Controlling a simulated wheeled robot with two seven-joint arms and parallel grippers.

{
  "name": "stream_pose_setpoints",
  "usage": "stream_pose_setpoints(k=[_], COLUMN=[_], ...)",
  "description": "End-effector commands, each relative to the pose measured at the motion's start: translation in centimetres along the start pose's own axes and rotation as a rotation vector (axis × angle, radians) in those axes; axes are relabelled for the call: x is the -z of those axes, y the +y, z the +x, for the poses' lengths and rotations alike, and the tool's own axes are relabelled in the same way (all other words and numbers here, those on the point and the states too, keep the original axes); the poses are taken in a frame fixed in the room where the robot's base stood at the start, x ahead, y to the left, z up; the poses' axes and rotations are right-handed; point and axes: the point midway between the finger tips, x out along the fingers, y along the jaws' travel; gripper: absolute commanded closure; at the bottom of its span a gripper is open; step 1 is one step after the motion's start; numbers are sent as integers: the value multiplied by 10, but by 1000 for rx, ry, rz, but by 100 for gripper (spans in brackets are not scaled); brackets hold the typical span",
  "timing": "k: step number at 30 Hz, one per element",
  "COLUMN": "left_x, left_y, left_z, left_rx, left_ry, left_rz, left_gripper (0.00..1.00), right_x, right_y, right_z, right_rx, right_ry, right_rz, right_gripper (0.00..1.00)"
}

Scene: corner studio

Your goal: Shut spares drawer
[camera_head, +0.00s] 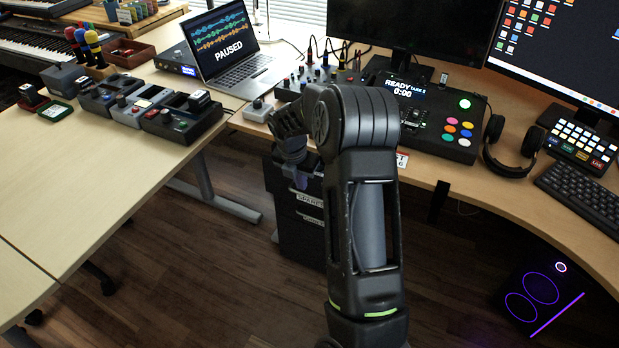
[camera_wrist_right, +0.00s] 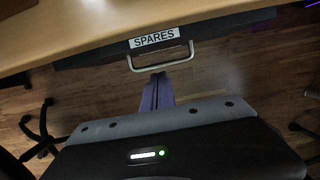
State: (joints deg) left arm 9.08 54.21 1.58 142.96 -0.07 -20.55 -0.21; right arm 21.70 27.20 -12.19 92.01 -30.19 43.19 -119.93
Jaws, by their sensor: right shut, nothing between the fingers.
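The spares drawer (camera_wrist_right: 215,32) has a dark front with a white SPARES label (camera_wrist_right: 153,38) and a pale bar handle (camera_wrist_right: 161,61). In the right wrist view it lies just beneath the desk edge. How far it stands out cannot be told. In the head view the SPARES label (camera_head: 310,200) shows on the dark drawer unit (camera_head: 299,238) under the desk. My right gripper (camera_wrist_right: 158,78) is shut and empty, its purple fingers pointing at the handle, close in front of it. Contact cannot be told. In the head view my right arm hides part of the unit. My left gripper is not in view.
The wooden desk (camera_head: 470,185) runs above the drawer unit, carrying a laptop (camera_head: 232,50), a mixer console (camera_head: 440,125) and headphones (camera_head: 515,150). A second lower drawer label (camera_head: 313,220) sits below SPARES. Open wooden floor (camera_head: 190,260) lies left of the unit.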

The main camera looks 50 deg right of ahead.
Motion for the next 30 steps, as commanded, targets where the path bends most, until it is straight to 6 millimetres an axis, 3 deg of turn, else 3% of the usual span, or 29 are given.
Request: stream_pose_setpoints(k=[6,12,18,30], left_x=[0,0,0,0], left_y=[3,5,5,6], left_z=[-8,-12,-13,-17], left_rx=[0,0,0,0], left_ry=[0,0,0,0], left_rz=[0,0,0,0], left_gripper=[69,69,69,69], right_x=[1,1,2,3], right_y=[3,2,2,5], right_z=[-50,-87,-100,-106], right_rx=[-3,-2,-1,-4], right_ry=[-2,-2,0,0], right_rz=[0,1,0,-8], right_gripper=[100,100,100,100])
